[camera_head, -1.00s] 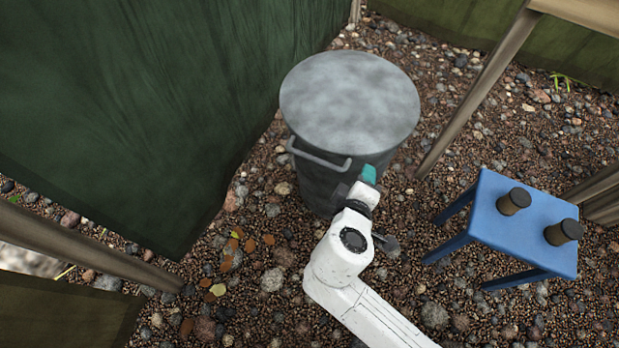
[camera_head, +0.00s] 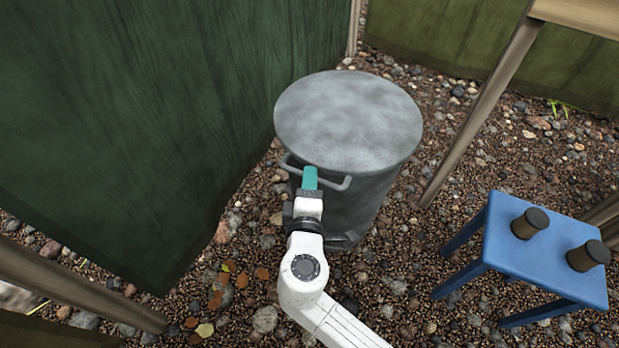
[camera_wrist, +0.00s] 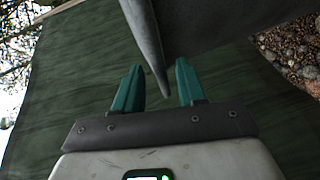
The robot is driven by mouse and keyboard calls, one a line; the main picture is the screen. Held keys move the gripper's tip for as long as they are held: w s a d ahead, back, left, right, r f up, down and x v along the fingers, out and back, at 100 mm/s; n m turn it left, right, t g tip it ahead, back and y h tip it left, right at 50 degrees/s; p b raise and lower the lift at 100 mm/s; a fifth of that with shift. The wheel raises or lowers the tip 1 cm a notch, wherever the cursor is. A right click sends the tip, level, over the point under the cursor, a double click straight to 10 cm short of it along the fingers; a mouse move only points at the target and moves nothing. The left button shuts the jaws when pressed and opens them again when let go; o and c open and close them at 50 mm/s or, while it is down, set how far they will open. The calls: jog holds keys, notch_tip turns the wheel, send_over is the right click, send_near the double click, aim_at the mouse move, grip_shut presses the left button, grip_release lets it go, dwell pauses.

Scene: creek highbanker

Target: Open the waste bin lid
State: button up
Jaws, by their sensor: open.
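The waste bin (camera_head: 365,205) is a grey round metal bin standing upright on gravel, with its flat, mottled lid (camera_head: 348,120) shut. A grey bar handle (camera_head: 344,184) sticks out at the front, just under the lid's rim. My gripper (camera_head: 310,172) is at this handle, its teal fingers overlapping the bar in the head view. In the wrist view my gripper (camera_wrist: 158,68) is open, with a finger on each side of a grey bar (camera_wrist: 152,45), seemingly the handle. I cannot tell whether either finger touches it. The bin's grey side (camera_wrist: 215,22) fills the upper right there.
A dark green fabric wall (camera_head: 150,110) stands close to the left of the bin. A blue stool (camera_head: 545,250) with two dark cylinders on it stands at the right. A slanted wooden post (camera_head: 480,115) rises right of the bin. Gravel lies between bin and stool.

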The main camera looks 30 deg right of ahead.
jog(key=shift+x, duration=1.35)
jog(key=shift+c, duration=0.2)
jog(key=shift+s, duration=0.1)
jog(key=c, duration=0.6)
jog(key=shift+f, duration=0.15)
grip_shut()
